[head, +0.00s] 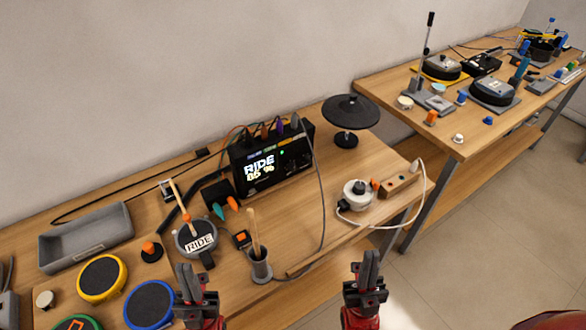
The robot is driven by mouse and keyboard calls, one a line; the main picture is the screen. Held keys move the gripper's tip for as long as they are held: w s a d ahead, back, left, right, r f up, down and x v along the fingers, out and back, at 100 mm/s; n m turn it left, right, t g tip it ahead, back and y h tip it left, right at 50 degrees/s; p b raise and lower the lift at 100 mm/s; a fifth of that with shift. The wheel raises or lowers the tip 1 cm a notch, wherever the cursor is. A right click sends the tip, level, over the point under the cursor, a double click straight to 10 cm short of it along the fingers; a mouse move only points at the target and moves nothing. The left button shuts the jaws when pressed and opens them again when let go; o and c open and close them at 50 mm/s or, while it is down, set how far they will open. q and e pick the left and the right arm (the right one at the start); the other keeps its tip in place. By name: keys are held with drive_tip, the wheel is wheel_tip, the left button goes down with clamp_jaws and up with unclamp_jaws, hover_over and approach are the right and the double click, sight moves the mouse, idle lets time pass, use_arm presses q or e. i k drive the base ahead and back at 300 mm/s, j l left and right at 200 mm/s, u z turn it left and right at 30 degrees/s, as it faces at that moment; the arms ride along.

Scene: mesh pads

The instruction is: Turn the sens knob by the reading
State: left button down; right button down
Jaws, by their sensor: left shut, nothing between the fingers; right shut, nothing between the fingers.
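A black box with a lit display (259,169) stands at the back of the near table. The display reads RIDE with a percent figure below that looks like 85 or 86, and a green light glows beside it. A round grey pad labelled RIDE (196,237) lies in front to the left, with a wooden stick over it. No knob is legibly marked sens; a small orange-topped knob (152,250) stands left of the pad. My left gripper (191,272) is shut and empty at the front edge. My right gripper (369,262) is shut and empty, right of it and apart from everything.
Yellow-rimmed (102,278) and blue (150,305) pads lie at the left, near a grey tray (86,237). A stick stands in a grey cup (260,265). A black cymbal (351,112), a white round device (356,195) and cables occupy the right. A second table stands beyond.

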sight(292, 166)
drive_tip(key=l+u, duration=0.3)
drive_tip(key=l, duration=0.15)
drive_tip(key=k+l+u, duration=0.15)
drive_tip(key=l+u, duration=0.15)
drive_tip(key=k+l+u, duration=0.25)
drive_tip(key=l, duration=0.25)
drive_tip(key=i, duration=0.1)
